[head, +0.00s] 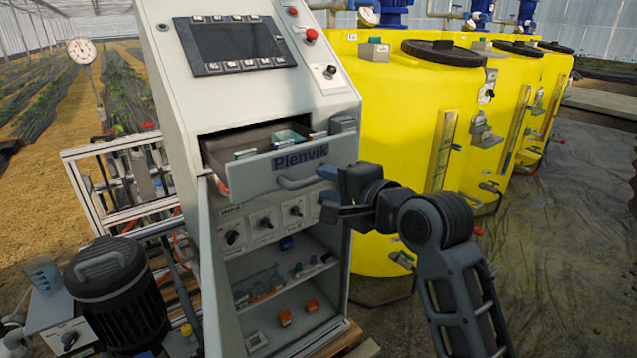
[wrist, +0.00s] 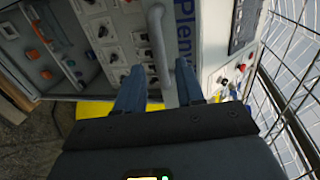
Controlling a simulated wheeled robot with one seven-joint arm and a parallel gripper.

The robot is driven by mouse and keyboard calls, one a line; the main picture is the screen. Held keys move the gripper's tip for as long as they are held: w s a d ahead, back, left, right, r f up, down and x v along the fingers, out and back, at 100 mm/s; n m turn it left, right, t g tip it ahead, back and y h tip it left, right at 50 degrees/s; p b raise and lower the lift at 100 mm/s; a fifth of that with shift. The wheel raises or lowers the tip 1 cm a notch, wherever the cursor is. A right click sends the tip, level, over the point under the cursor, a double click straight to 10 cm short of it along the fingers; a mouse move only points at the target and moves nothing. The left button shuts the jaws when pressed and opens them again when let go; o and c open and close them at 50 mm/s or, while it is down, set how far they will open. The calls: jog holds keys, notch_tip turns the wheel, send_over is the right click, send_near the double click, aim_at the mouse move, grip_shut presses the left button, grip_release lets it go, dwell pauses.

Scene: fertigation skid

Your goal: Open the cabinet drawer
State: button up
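The cabinet (head: 205,105) is a tall light grey control cabinet. Its drawer (head: 335,152), with a front marked "Plenvik", stands partly pulled out, and several small items show inside it. A grey bar handle (head: 297,183) runs along the drawer front; in the wrist view the handle (wrist: 158,40) runs down between my fingers, nearer the right one. My gripper (head: 330,193) is at the handle's right end in the head view. Its two fingers are apart in the wrist view (wrist: 160,88), with a gap on the left of the bar. Whether either finger touches the bar is hard to tell.
Below the drawer are a panel of knobs (head: 263,222) and open shelves with small parts. Yellow tanks (head: 395,110) stand close on the right, behind my arm. A black motor (head: 118,295) and a white frame (head: 85,180) stand left. Floor at the right is clear.

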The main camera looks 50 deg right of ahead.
jog(key=shift+v, duration=1.4)
jog(key=shift+a+f, duration=0.1)
jog(key=s+a+f+n+y, duration=0.1)
jog(key=s+a+f+n, duration=0.9)
jog(key=s+a+f, duration=0.15)
jog(key=s+a+n+y, duration=0.1)
jog(key=s+a+n, duration=0.3)
jog(key=s, duration=0.4)
jog(key=s+a+f+n+y, duration=0.1)
jog(key=s+a+n+y, duration=0.1)
jog(key=s+a+n, duration=0.3)
jog(key=s+n, duration=0.2)
jog(key=s, duration=0.2)
jog(key=shift+f, duration=0.25)
